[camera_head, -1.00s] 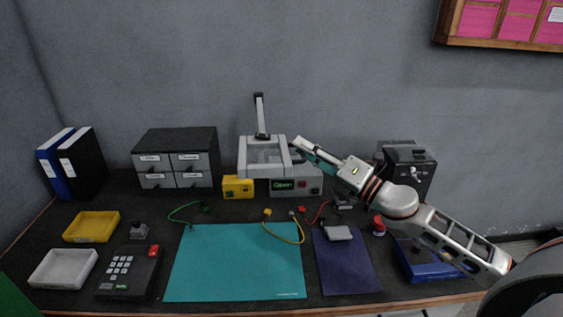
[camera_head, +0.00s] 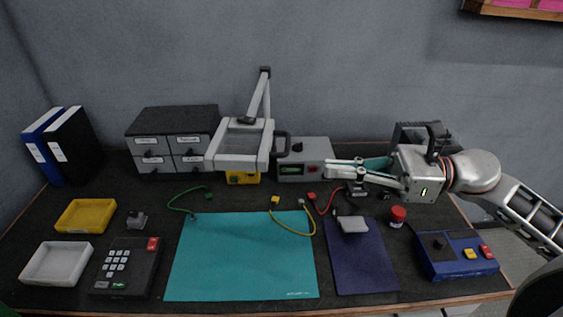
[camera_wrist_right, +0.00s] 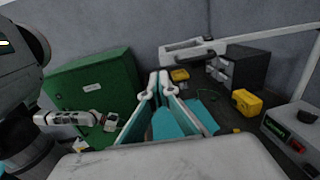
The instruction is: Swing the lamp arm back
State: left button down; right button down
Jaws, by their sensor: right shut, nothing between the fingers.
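The lamp is a pale grey rectangular frame head (camera_head: 243,163) on a thin jointed lamp arm (camera_head: 258,97) that rises to a dark joint near the wall. A black handle (camera_head: 284,148) sticks out from the head's right side. The lamp head hangs over the back of the desk and covers part of a yellow box. It also shows in the right wrist view (camera_wrist_right: 188,52). My right gripper (camera_head: 328,170) is shut and empty, right of the handle and apart from it. My left gripper is not seen in the head view; pale parts at the wrist view's left edge are unclear.
The grey powered unit (camera_head: 316,152) stands behind my right fingertips. The drawer cabinet (camera_head: 172,121) stands left of the lamp. A teal mat (camera_head: 243,256), a purple mat (camera_head: 358,262) and a blue control box (camera_head: 454,261) lie in front. Room above the mats is free.

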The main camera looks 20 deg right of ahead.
aim_at(267, 165)
jog(key=p+x, duration=0.3)
jog(key=x, duration=0.6)
jog(key=shift+w+r, duration=0.15)
jog(key=shift+r, duration=0.05)
jog(key=shift+w+a+f, duration=0.2)
jog(key=shift+w+a, duration=0.05)
jog(key=shift+a, duration=0.45)
